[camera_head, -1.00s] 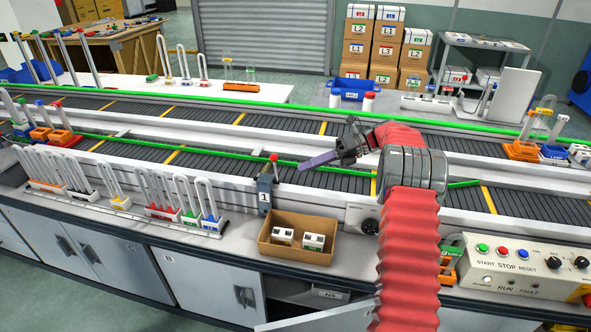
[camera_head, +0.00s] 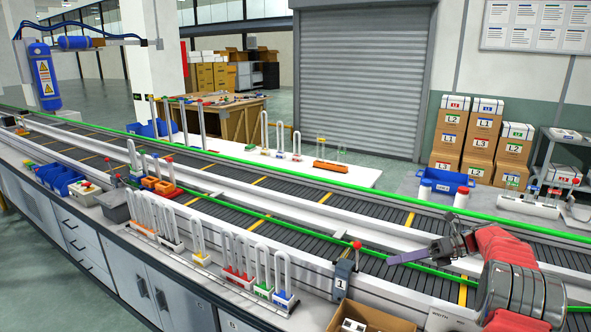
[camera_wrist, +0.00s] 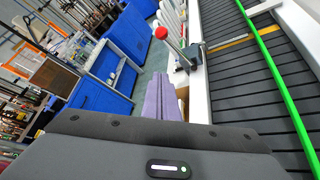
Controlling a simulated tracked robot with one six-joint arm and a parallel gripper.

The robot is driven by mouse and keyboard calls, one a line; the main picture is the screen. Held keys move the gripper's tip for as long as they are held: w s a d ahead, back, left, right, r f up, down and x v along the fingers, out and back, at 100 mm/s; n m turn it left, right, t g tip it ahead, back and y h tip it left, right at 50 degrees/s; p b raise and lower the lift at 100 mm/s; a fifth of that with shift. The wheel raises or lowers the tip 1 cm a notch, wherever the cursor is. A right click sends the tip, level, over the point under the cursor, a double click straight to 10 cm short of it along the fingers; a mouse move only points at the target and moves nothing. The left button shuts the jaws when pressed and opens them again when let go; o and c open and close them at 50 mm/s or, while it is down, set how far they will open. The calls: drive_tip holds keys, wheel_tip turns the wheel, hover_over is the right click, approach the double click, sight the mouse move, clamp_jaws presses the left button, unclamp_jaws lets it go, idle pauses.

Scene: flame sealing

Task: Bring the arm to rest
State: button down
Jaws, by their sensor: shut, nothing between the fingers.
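My gripper (camera_head: 392,261) is at the lower right in the head view, at the end of my red-sleeved arm. Its purple fingers are shut with nothing between them and point left, over the near conveyor's front side. In the wrist view the shut fingers (camera_wrist: 161,97) show at the centre.
Racks of clear U-shaped tubes (camera_head: 237,258) stand along the bench's front. A cardboard box (camera_head: 375,318) is at the bottom edge. Two conveyors with green rails (camera_head: 300,232) run across. A blue bin (camera_head: 436,180) and stacked cartons (camera_head: 482,140) are behind. Air above the belts looks clear.

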drive_tip(key=s+f+n, duration=0.1)
drive_tip(key=f, duration=0.1)
drive_tip(key=f+n+h, duration=0.1)
drive_tip(key=f, duration=0.2)
drive_tip(key=s+f+n+h, duration=0.1)
drive_tip(key=f+n, duration=0.1)
drive_tip(key=shift+s+d+f, duration=0.3)
drive_tip(key=shift+f, duration=0.1)
drive_tip(key=s+a+r+n+t+h, duration=0.1)
drive_tip(key=s+a+r+n+h, duration=0.3)
drive_tip(key=s+n, duration=0.4)
drive_tip(key=s+a+r+n+t+h, duration=0.1)
drive_tip(key=s+a+r+n+h, duration=0.3)
drive_tip(key=s, duration=1.1)
drive_tip(key=s+a+r+n+t+h, duration=0.1)
drive_tip(key=s+a+r+n+h, duration=0.2)
drive_tip(key=s+a+r+n, duration=0.5)
drive_tip(key=s+a+n, duration=0.1)
drive_tip(key=s+n, duration=0.3)
drive_tip(key=n, duration=0.1)
drive_tip(key=shift+s+r+h, duration=0.15)
drive_tip(key=shift+s+h, duration=0.1)
drive_tip(key=shift+h, duration=0.15)
